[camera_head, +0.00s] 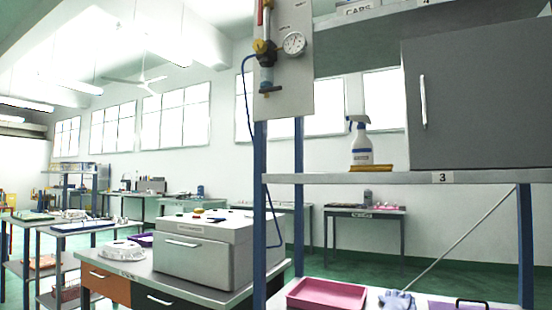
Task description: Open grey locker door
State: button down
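The grey locker (510,130) stands on the shelf marked 3 at the right of the head view. Its grey door (458,100) faces me and looks shut, with a pale vertical handle (423,102) near its left edge. The locker's right side runs out of the picture. My gripper is not in view.
A spray bottle (361,145) stands on a yellow item left of the locker, on the shelf (330,178). A gauge panel (290,60) is fixed to the blue post. A pink tray (326,294) lies on the lower shelf. A grey box (205,250) sits on a workbench at left.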

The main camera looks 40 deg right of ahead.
aim_at(478, 98)
jog(key=l+z, duration=0.15)
jog(key=z, duration=2.25)
